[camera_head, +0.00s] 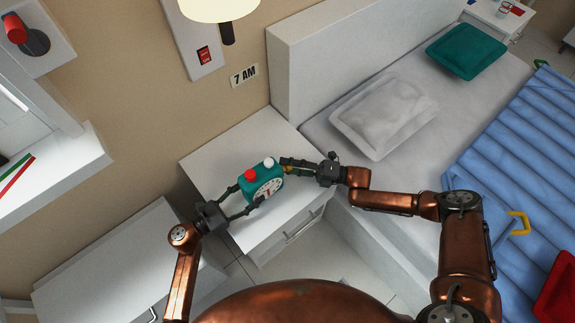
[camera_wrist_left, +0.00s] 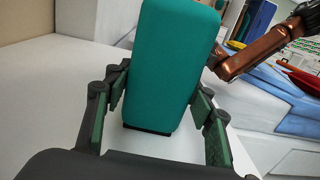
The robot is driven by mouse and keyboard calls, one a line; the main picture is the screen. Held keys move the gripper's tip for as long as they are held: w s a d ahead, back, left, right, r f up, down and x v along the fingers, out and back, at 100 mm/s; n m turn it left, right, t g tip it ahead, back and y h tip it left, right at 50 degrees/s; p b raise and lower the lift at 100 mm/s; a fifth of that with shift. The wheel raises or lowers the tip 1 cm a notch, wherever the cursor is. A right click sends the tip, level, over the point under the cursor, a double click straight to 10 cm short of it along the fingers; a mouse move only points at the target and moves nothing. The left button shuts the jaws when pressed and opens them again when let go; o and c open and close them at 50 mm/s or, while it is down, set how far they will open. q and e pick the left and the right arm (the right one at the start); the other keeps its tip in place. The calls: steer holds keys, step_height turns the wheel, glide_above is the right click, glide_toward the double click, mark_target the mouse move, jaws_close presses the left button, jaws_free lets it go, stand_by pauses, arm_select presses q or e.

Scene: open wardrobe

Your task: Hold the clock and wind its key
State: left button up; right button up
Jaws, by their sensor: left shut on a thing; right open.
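The teal clock (camera_head: 260,186) has a white dial, with a red knob and a white knob on top. It is over the white nightstand (camera_head: 222,157). My left gripper (camera_head: 249,195) is shut on the clock from the left, one finger on each side. In the left wrist view the clock's plain teal side (camera_wrist_left: 172,65) stands nearly upright between the fingers. My right gripper (camera_head: 287,165) is open close to the clock's right side, its fingers pointing at it. The key cannot be made out clearly; the right fingers cover that area.
A bed with a grey pillow (camera_head: 384,112), a green pillow (camera_head: 466,51) and a blue cover (camera_head: 520,160) lies to the right. A lamp (camera_head: 218,10) and a wall panel with a red switch (camera_head: 204,57) are above. A "7 AM" sign (camera_head: 244,76) is on the wall.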

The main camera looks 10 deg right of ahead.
steer(key=c, duration=1.2)
steer(key=shift+s+a+r+m, duration=0.1)
steer(key=shift+m, duration=0.2)
steer(key=m+g+h, duration=0.1)
steer(key=m+h, duration=0.1)
steer(key=h, duration=0.1)
steer(key=shift+r+m, duration=0.1)
steer(key=shift+m, duration=0.2)
steer(key=m+g+h, duration=0.2)
steer(key=m+h, duration=0.1)
steer(key=shift+g, duration=0.3)
steer(key=shift+a+m+g+h, duration=0.1)
steer(key=shift+m+g+h, duration=0.7)
steer(key=shift+g+h, duration=0.2)
steer(key=shift+m+g+h, duration=0.8)
steer(key=shift+m+g, duration=0.1)
steer(key=shift+g, duration=0.3)
steer(key=g, duration=0.1)
steer(key=m+g+h, duration=0.2)
steer(key=shift+f+g, duration=0.25)
steer(key=shift+g, duration=0.15)
